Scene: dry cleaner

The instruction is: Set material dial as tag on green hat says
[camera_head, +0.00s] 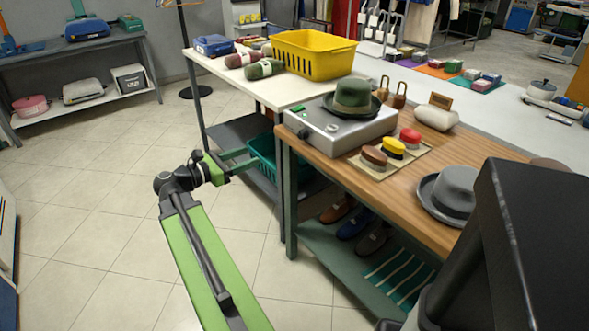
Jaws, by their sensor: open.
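The green hat (353,97) with a dark brim sits on a grey metal box (345,132) on the wooden-topped table. No tag can be read on the hat from here. A small dark round knob (303,132) shows on the box's left end; its markings are too small to read. My gripper (240,162) is open and empty, left of the box and lower than the tabletop, close to the table legs.
The wooden table (470,146) also holds red, yellow and brown brushes (393,146) on a tray and a grey hat (450,193). A yellow basket (314,53) and rolled textiles stand on the white table behind. A teal basket (262,158) is below. The floor at left is clear.

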